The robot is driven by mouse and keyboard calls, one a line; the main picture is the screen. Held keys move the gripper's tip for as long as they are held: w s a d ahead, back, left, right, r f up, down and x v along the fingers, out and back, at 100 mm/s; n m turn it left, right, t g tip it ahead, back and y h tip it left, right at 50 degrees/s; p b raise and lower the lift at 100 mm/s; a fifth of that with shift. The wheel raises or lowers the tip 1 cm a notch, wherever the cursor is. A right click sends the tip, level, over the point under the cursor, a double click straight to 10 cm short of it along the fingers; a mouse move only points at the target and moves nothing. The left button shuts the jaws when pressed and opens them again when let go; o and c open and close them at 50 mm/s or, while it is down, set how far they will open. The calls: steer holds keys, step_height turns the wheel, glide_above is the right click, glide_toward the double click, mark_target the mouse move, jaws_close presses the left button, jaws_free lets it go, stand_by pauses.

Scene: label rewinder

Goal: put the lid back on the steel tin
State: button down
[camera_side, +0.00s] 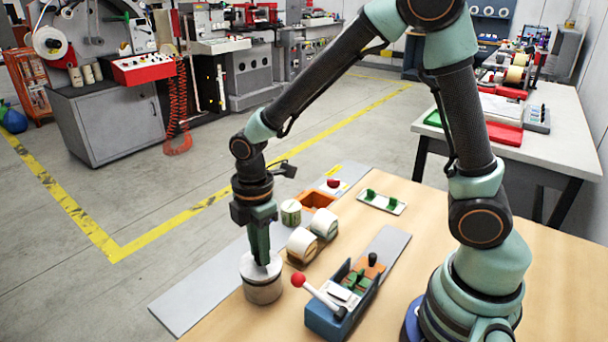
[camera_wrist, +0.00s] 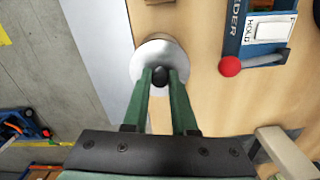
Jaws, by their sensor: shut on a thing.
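The steel tin (camera_side: 264,292) stands on the wooden table near its left front edge. Its round, pale metal lid (camera_side: 247,268) is at the top of the tin, looking level and in line with it; I cannot tell whether it is fully seated. The lid also shows from above in the wrist view (camera_wrist: 153,50), with a dark knob (camera_wrist: 160,77) at its middle. My gripper (camera_side: 261,262) points straight down over the tin, its green fingers closed on the knob. In the wrist view my gripper (camera_wrist: 160,75) has one finger on each side of the knob. The lid hides the tin's inside.
A blue box (camera_side: 330,313) with a red-ball lever (camera_side: 298,280) stands close to the right of the tin. White label rolls (camera_side: 301,243) and an orange bin (camera_side: 318,199) are behind it. A small tray with green knobs (camera_side: 382,202) lies farther back. Table to the right is mostly clear.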

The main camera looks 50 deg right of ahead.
stand_by(0.3)
steer(key=shift+c, duration=0.8)
jaws_free()
steer(key=shift+w+r, duration=0.1)
steer(key=shift+r, duration=3.4)
jaws_close()
